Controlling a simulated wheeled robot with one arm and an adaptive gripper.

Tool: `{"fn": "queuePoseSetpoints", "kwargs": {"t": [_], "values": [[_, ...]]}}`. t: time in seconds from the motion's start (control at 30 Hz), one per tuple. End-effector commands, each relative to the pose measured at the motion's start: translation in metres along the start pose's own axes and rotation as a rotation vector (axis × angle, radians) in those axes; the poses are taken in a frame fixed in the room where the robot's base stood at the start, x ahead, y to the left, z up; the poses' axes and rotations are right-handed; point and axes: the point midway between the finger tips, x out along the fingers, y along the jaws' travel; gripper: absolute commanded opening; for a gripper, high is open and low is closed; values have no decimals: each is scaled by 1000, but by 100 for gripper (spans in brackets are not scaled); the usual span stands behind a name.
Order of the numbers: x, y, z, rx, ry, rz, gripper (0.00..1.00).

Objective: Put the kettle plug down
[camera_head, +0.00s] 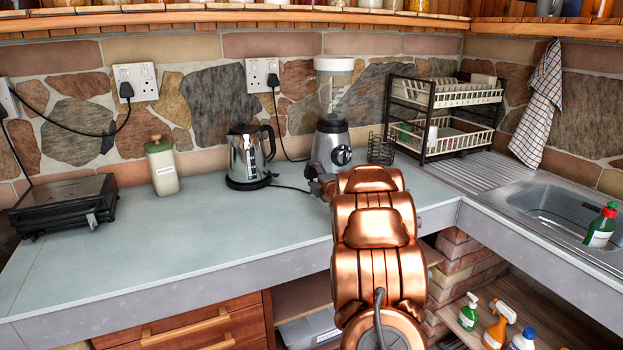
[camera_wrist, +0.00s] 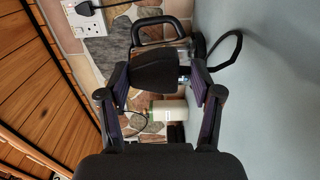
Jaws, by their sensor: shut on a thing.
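The kettle (camera_head: 246,157), steel with a black handle and base, stands on the grey-blue worktop (camera_head: 180,232). Its black cord runs right across the worktop towards my gripper (camera_head: 322,188), which my copper arm mostly hides in the head view. In the wrist view my gripper (camera_wrist: 158,85) is shut on a dark block, apparently the kettle plug (camera_wrist: 158,70), and the black cord (camera_wrist: 238,48) loops beside it. The kettle's handle (camera_wrist: 160,22) shows just beyond. I cannot tell whether the plug touches the worktop.
A blender (camera_head: 331,150) stands close behind my gripper, with a wire basket (camera_head: 381,149) and dish rack (camera_head: 446,115) to the right. Two wall sockets (camera_head: 135,80) (camera_head: 262,74) hold plugs. A pale canister (camera_head: 162,168) and a grill (camera_head: 62,205) stand left. The front worktop is clear.

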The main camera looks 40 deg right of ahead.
Motion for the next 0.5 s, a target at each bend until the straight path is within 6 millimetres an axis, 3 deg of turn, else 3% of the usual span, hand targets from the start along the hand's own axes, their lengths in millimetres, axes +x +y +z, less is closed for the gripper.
{"fn": "queuePoseSetpoints", "kwargs": {"t": [0.3,0.5], "values": [[38,-5,11,2,3,-4,9],[49,-4,14,-1,2,0,9]]}}
